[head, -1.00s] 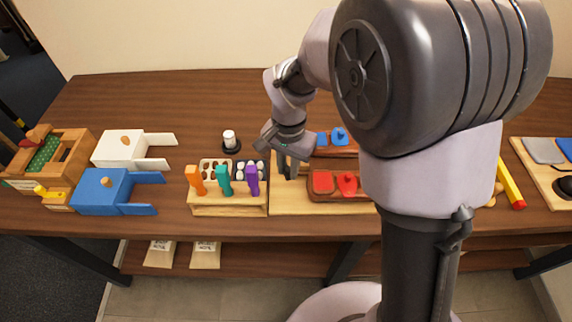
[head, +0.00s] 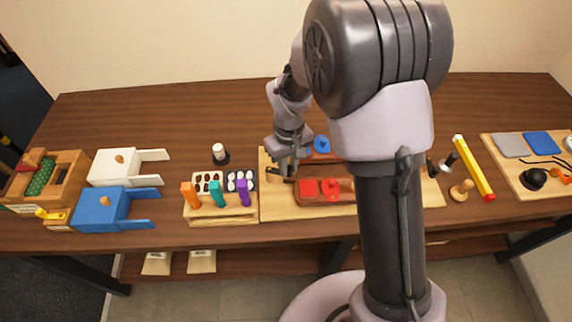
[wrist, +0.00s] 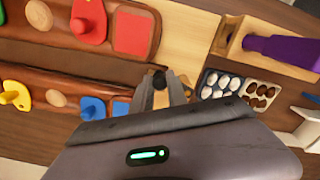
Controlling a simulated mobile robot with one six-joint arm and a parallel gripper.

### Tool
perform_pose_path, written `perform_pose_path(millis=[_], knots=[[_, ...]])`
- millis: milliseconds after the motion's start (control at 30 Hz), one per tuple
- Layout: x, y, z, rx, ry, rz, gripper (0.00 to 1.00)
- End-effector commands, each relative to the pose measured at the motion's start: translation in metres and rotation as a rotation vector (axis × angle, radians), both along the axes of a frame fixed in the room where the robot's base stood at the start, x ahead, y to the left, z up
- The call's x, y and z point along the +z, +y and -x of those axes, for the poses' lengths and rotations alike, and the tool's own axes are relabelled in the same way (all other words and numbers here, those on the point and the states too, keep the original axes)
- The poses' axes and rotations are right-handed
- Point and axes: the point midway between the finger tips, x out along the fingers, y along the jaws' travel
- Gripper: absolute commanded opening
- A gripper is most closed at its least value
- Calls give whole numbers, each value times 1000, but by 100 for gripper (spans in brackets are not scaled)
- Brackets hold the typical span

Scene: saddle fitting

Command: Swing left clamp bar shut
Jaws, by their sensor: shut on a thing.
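My gripper (head: 287,170) points down at the left end of the light wooden board (head: 275,211). In the wrist view its fingers (wrist: 160,90) are closed around a small piece with a dark round knob (wrist: 158,82), which I take to be the left clamp bar. Most of the bar is hidden by the fingers, and I cannot tell its angle.
Just left of the board stands a wooden rack (head: 222,214) with orange, teal and purple handles. A black-and-white post (head: 219,153) stands behind it. Blue (head: 100,210) and white (head: 115,168) boxes are further left. My arm covers part of the board's right side.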

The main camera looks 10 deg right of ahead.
Motion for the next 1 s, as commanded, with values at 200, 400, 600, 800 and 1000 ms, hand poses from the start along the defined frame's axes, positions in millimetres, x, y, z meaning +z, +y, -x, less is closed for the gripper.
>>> perform_pose_path(millis=[200, 400, 600, 800, 1000], knots=[[2, -2, -9, 159, 0, 0, 0], [1, -3, -15, 265, -1, -1, 0], [1, -3, -18, 326, -1, -1, 0], [0, -3, -19, 349, -1, 0, 0], [0, -3, -20, 353, -2, 0, 0]])
